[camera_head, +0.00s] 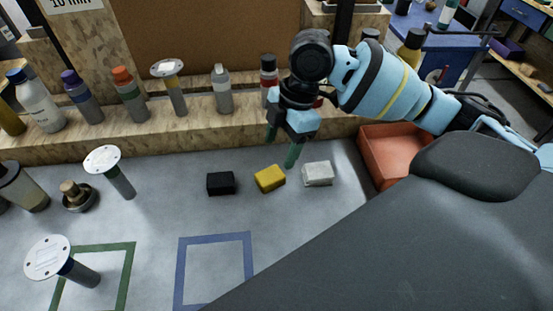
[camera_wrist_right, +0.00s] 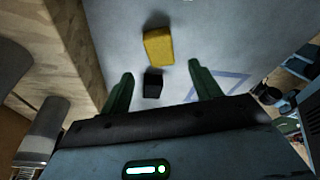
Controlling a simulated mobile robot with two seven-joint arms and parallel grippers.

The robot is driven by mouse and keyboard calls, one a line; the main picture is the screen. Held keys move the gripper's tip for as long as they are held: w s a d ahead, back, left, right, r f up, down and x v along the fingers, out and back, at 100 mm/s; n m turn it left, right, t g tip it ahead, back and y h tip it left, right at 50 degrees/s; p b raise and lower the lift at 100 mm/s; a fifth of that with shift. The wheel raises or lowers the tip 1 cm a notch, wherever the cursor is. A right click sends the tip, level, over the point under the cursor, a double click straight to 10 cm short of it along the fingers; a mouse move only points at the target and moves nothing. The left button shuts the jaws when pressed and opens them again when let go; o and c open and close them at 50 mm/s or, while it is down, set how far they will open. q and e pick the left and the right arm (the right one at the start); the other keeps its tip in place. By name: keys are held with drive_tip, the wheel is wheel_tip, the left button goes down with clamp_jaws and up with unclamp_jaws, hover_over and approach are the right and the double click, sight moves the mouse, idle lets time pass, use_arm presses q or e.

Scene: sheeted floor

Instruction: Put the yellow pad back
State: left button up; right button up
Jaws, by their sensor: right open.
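The yellow pad (camera_head: 270,178) lies on the grey sheeted surface, between a black pad (camera_head: 221,183) on its left and a white pad (camera_head: 318,173) on its right. My right gripper (camera_head: 281,147) is open and empty, above and just behind the yellow pad, fingers pointing down. In the right wrist view the yellow pad (camera_wrist_right: 158,45) lies beyond the open fingers (camera_wrist_right: 160,70), and the black pad (camera_wrist_right: 153,84) shows between them. No finger appears to touch a pad. My left gripper is not in view.
A wooden ledge (camera_head: 140,130) with several bottles runs behind the pads. A red bin (camera_head: 392,158) stands to the right. Blue (camera_head: 216,238) and green (camera_head: 128,270) outlined squares lie in front, the blue one empty. Disc-topped posts (camera_head: 118,172) stand at left.

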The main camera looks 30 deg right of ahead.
drive_tip(key=shift+v, duration=1.7)
